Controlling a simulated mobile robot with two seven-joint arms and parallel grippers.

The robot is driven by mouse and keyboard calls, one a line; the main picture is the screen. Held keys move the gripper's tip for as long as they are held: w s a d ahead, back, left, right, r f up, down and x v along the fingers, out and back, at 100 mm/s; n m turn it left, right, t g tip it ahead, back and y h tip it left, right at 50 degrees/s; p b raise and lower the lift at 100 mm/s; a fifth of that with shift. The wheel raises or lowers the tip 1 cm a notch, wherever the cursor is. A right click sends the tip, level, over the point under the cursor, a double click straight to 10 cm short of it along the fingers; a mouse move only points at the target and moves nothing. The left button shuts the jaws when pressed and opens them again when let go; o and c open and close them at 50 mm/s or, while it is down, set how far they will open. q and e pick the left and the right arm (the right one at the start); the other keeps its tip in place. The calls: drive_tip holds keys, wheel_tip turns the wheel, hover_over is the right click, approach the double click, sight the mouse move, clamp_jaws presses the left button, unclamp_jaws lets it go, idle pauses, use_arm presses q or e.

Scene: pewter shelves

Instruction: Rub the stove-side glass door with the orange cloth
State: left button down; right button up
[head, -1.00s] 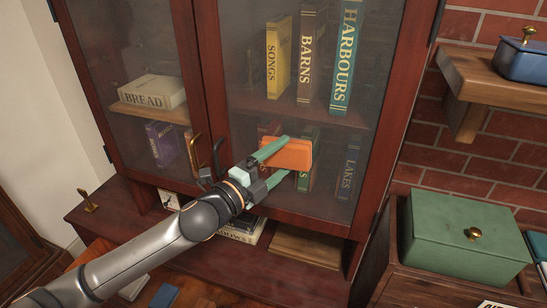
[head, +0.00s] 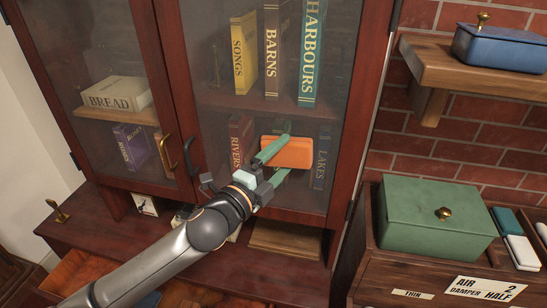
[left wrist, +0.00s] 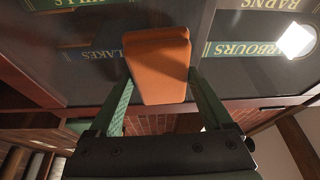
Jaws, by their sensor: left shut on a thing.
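The orange cloth (head: 288,152) is a folded block held between the green fingers of my left gripper (head: 275,158), which is shut on it. It is in front of the lower part of the cabinet's right glass door (head: 215,75), the one nearer the brick wall. It hides part of the books behind the glass. In the left wrist view the cloth (left wrist: 160,65) fills the space between the fingers, with the dark pane beyond it. The cloth looks close to or against the pane; I cannot tell whether it touches. My right gripper is not in view.
The left glass door (head: 85,50) is beside it, with two door handles (head: 188,157) near the middle. A green box (head: 430,220) stands on the right cabinet. A wooden wall shelf (head: 430,70) bears a blue box (head: 500,48).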

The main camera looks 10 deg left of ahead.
sight(301, 160)
use_arm(q)
drive_tip(key=shift+d, duration=1.9)
drive_tip(key=shift+w+a, duration=0.2)
drive_tip(key=shift+a, duration=5.55)
drive_tip(key=s, duration=0.6)
drive_tip(key=shift+s+a, duration=0.1)
drive_tip(key=shift+s, duration=1.4)
